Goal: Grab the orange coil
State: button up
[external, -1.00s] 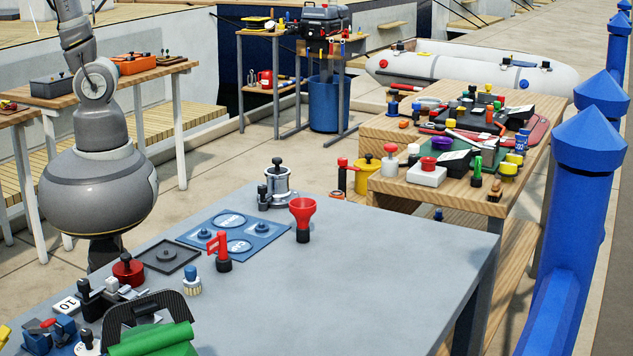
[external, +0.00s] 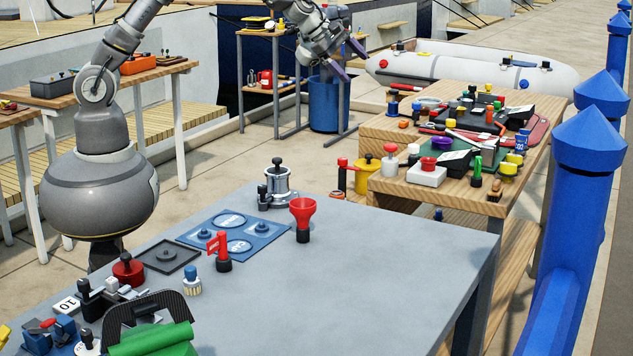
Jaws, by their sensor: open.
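My gripper (external: 347,60) is open and empty, high in the air at the top of the external view, in front of the back workbench and pointing to the right. I cannot clearly make out an orange coil. A small orange item (external: 404,124) lies at the left edge of the wooden table, but it is too small to tell whether it is a coil. My gripper is up and to the left of it in the picture, well apart from it.
The wooden table (external: 460,197) is crowded with small tools and boxes. The grey table (external: 370,290) in front is clear on its right half. A red funnel (external: 303,213) and a metal pot (external: 277,187) stand on it. Blue posts (external: 592,150) line the right.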

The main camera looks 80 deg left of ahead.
notch_tip(320, 180, down, 21)
jog(key=s+a+n+g, duration=0.1)
jog(key=a+n+g, duration=0.15)
jog(key=n, duration=0.55)
jog(key=n+g+y, duration=0.1)
jog(key=n, duration=0.4)
send_near(337, 192)
jog(key=x, duration=0.2)
jog(key=shift+n, duration=0.3)
jog(key=b+x, duration=0.4)
jog(key=x, duration=0.4)
jog(key=shift+a+f, duration=0.1)
jog(key=shift+f, duration=0.05)
jog(key=c, duration=1.1)
jog(key=shift+c, duration=0.3)
